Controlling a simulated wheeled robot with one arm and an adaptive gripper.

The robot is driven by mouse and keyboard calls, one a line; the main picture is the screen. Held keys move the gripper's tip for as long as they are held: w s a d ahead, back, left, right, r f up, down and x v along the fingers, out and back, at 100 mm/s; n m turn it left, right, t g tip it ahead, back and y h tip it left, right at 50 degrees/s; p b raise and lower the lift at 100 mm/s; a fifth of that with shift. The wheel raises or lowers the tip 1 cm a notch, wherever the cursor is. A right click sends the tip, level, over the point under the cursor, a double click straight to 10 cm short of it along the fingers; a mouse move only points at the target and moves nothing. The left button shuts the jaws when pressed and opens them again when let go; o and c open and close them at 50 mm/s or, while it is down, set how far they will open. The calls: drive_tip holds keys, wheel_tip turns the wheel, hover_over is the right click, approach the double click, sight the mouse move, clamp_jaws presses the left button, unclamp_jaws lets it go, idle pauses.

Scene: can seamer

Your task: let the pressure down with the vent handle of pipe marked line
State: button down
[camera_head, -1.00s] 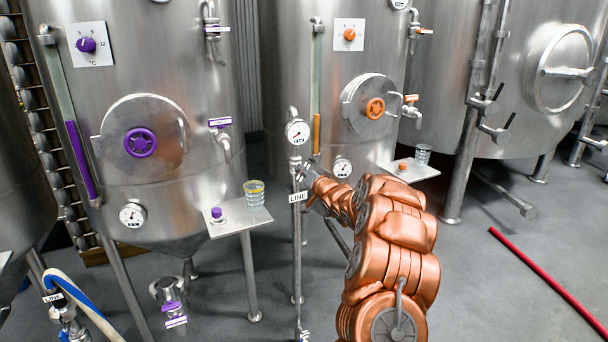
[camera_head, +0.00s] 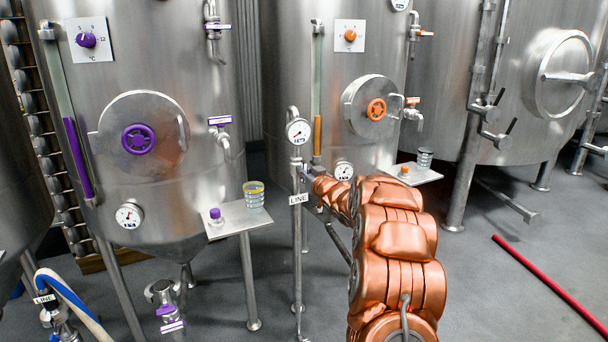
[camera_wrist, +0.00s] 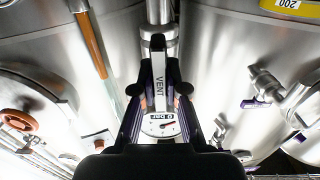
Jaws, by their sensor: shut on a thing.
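The pipe marked LINE (camera_head: 297,230) stands upright between the purple tank and the orange tank. Its white label (camera_head: 298,199) faces me, and a round gauge (camera_head: 298,131) sits above it. In the wrist view, the vent handle (camera_wrist: 159,88), lettered VENT, lies between the two dark fingers of my gripper (camera_wrist: 159,75), which is shut on it. In the head view my copper arm reaches to the pipe, and the fingers and handle are too small to make out clearly.
A small shelf with a glass (camera_head: 254,194) stands left of the pipe. A hose fitting at lower left also bears a LINE label (camera_head: 45,298).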

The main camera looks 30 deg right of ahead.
idle(0.4)
drive_tip(key=c, duration=1.2)
unclamp_jaws()
drive_tip(key=s+a, duration=0.1)
drive_tip(key=s, duration=1.1)
